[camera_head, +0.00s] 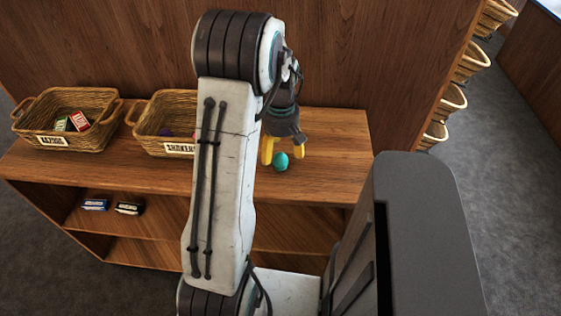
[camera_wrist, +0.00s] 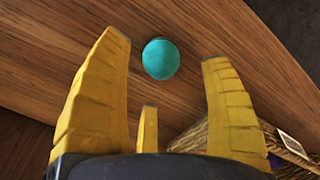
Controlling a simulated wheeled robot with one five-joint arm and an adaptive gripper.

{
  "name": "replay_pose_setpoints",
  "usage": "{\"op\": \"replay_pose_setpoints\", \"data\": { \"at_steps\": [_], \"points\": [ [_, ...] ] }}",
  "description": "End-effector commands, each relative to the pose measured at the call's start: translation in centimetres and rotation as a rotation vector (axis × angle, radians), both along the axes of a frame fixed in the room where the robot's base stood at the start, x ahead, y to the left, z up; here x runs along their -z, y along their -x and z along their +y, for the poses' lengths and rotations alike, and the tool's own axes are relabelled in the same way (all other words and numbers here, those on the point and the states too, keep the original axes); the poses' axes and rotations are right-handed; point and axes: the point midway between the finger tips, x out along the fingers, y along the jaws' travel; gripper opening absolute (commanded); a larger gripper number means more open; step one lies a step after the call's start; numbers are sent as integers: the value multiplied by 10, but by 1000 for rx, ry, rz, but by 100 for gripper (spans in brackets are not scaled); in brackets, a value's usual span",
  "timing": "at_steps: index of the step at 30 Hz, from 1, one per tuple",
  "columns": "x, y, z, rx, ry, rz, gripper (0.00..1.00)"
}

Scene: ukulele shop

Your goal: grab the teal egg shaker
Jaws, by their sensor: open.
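The teal egg shaker (camera_head: 281,161) lies on the wooden shelf top, to the right of the labelled baskets. In the wrist view the egg (camera_wrist: 160,59) shows whole, just beyond the fingertips and between their lines. My gripper (camera_head: 284,152) points down over the shelf top with its yellow fingers spread, close to the egg. In the wrist view the gripper (camera_wrist: 163,68) is open, with nothing between its fingers. Whether any finger touches the egg cannot be told in the head view; no contact shows in the wrist view.
A wicker basket (camera_head: 140,138) stands left of the egg, partly hidden by my arm; its rim also shows in the wrist view (camera_wrist: 190,136). Another basket (camera_head: 30,121) with small boxes stands at far left. Bare shelf top (camera_head: 335,150) lies right of the egg, before a wooden back panel (camera_head: 340,60).

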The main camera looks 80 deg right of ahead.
Motion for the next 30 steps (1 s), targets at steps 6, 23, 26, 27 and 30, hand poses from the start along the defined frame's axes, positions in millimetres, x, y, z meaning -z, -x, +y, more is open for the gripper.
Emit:
{"op": "replay_pose_setpoints", "data": {
  "at_steps": [6, 23, 26, 27, 30],
  "points": [
    [25, 0, 3, 1, -6, -1, 72],
    [50, 0, 2, 1, 0, 0, 72],
    [50, 0, 2, 1, 0, 0, 66],
    [50, 0, 2, 1, 0, 0, 62],
    [50, 0, 1, 1, 0, 0, 53]
  ]
}}
